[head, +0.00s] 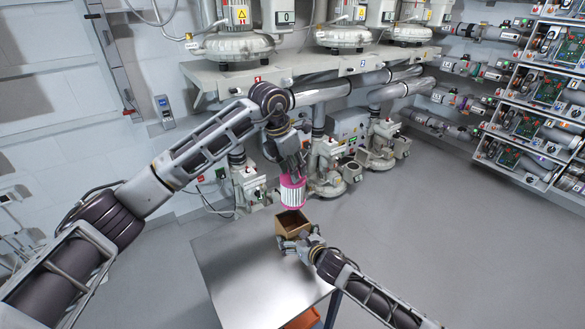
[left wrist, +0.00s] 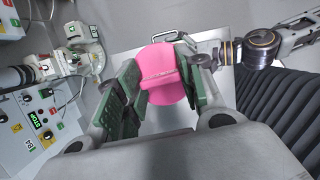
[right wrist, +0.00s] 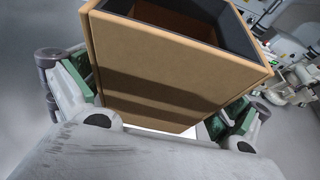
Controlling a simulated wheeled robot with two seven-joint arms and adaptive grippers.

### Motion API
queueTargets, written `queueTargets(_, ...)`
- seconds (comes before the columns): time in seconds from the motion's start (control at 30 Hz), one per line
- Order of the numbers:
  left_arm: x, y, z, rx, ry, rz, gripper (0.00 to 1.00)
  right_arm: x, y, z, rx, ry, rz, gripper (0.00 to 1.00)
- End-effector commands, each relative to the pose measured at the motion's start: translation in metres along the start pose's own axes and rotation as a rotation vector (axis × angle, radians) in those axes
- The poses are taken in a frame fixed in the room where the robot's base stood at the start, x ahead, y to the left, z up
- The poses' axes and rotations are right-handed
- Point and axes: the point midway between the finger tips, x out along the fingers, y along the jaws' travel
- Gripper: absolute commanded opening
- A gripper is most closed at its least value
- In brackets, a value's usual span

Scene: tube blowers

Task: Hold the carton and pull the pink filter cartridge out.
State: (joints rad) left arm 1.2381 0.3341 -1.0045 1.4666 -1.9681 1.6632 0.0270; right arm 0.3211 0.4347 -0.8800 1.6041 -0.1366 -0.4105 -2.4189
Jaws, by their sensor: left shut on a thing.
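The pink filter cartridge (head: 292,191), with a white pleated middle, hangs clear above the carton in the head view. My left gripper (head: 290,168) is shut on its top; the round pink end (left wrist: 168,72) shows between the green pads in the left wrist view. The brown carton (head: 291,222) stands upright and open-topped near the far right corner of the metal table; its visible inside looks empty. My right gripper (head: 290,242) has its fingers on either side of the carton (right wrist: 165,75). Whether both pads press on it cannot be told.
The metal table (head: 235,270) is otherwise bare. Grey pumps (head: 328,165) and pipes stand behind it along the wall. A rack of circuit boards (head: 545,85) is at the right. An orange thing (head: 302,319) shows below the table's edge. Open floor lies to the right.

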Motion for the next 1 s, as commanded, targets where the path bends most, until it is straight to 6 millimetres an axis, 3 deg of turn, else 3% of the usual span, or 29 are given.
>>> queueTargets(0.47, -0.001, 0.000, 0.000, 0.000, -0.001, 0.000, 0.00, -0.005, 0.000, 0.002, 0.000, -0.003, 0.001, 1.00)
queueTargets(1.0, -0.001, 0.000, 0.000, 0.000, -0.001, 0.000, 0.00, -0.049, 0.000, 0.001, -0.001, -0.002, 0.002, 1.00)
